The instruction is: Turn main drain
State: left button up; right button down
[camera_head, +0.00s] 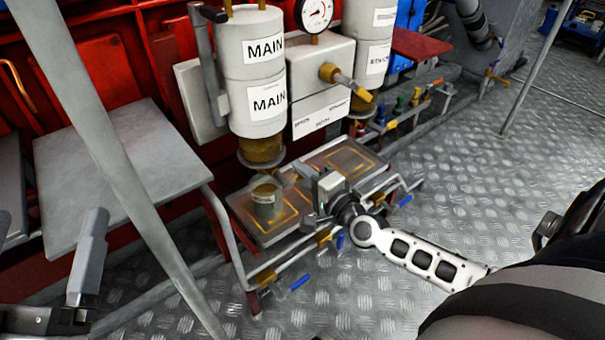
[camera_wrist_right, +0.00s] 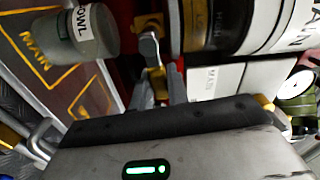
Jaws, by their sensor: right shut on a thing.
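The main drain valve (camera_wrist_right: 148,22) is brass with a short grey handle (camera_wrist_right: 149,48), beside the lower end of the filter housing in the right wrist view. My right gripper (camera_wrist_right: 157,88) is shut on the handle, its grey fingers on either side of it. In the head view my right gripper (camera_head: 328,186) is right of and below the brass base (camera_head: 262,150) of the filter labelled MAIN (camera_head: 262,100); the drain is hidden there. A grey finger of my left gripper (camera_head: 90,250) shows at the lower left; its opening cannot be judged.
A bowl (camera_head: 265,200) stands on the yellow-marked tray (camera_head: 240,212) below the filter; it also shows in the wrist view (camera_wrist_right: 92,35). A grey post (camera_head: 120,160) crosses the left side. The plate floor (camera_head: 490,190) is clear at right.

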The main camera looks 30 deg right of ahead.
pick_arm(q)
jog(key=shift+s+r+m+t+h, duration=0.1)
jog(key=shift+r+m+t+h, duration=0.25)
jog(key=shift+r+m, duration=0.25)
pick_arm(e)
jog(key=shift+f+m, duration=0.25)
jog(key=shift+m, duration=0.35)
jog(key=c, duration=1.4)
grip_release()
jog(key=shift+o, duration=0.2)
jog(key=shift+s, duration=0.15)
pick_arm(q)
notch_tip(320, 180, down, 6)
jog(key=s+n+g+y+p, duration=0.1)
jog(key=n+g+y+p, duration=0.2)
jog(key=n, duration=0.2)
jog(key=shift+d, duration=0.3)
pick_arm(e)
jog(key=s+d, duration=0.1)
jog(key=s, duration=1.4)
jog(key=shift+s, duration=0.35)
